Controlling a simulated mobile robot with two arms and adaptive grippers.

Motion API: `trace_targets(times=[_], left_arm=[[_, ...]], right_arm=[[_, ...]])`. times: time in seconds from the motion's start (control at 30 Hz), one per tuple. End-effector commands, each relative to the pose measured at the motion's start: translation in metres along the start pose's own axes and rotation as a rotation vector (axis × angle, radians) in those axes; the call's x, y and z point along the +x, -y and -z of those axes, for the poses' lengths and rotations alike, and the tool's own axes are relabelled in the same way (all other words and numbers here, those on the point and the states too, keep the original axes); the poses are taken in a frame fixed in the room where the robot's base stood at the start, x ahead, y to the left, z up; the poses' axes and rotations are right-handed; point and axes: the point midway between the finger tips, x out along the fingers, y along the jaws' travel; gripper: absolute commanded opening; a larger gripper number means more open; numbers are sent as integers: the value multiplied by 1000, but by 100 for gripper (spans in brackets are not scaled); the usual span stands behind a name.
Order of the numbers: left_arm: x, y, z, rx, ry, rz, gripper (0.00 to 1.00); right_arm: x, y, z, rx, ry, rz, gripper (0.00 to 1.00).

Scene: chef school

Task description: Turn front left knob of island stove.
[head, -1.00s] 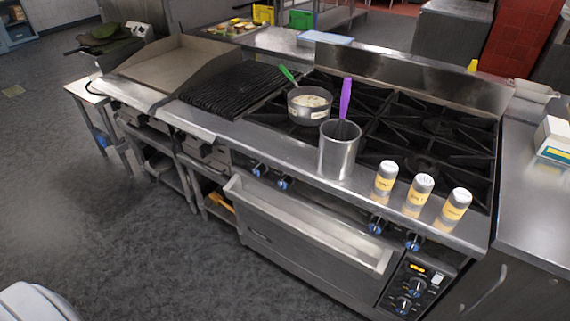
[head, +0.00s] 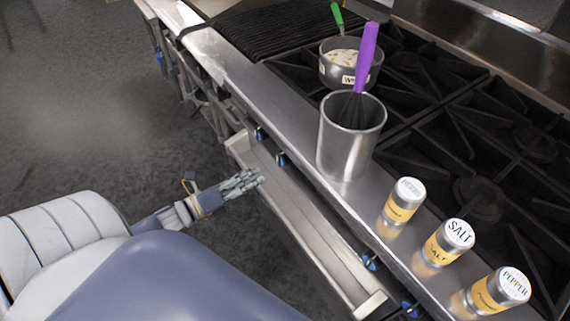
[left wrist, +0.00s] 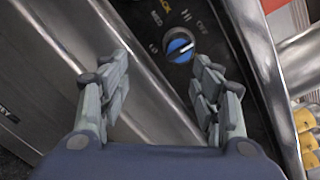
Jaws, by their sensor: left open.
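The island stove (head: 300,190) fills the right half of the head view, with blue-marked knobs along its front. The leftmost knob (head: 260,133) and a second knob (head: 281,158) sit below the front ledge. My left gripper (head: 252,180) is in front of the stove, beside these two knobs. In the left wrist view, a blue knob (left wrist: 180,47) with OFF, HI, MED and LO marks lies ahead of my left gripper (left wrist: 161,62). The fingers are apart and empty, and the knob is nearer the right finger, apart from it. My right gripper is not in view.
A metal canister (head: 348,140) with a purple-handled whisk stands on the ledge. A pot (head: 350,72) sits on a burner. Several shakers, including salt (head: 447,245) and pepper (head: 497,292), line the ledge. An oven handle (head: 310,235) juts out below. The floor at left is clear.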

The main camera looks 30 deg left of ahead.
Motion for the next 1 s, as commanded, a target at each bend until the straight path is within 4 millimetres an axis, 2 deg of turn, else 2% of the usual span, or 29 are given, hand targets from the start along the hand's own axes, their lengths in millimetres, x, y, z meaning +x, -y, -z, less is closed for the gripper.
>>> trace_targets(times=[0.1,0.2,0.7,1.0], left_arm=[[4,19,-5,94,-7,64,58],[12,25,-8,114,-5,78,58],[91,30,-7,109,-4,75,58],[111,30,-6,108,-6,72,58]], right_arm=[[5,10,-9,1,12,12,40],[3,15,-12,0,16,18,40],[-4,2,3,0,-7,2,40],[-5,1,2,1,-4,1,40]])
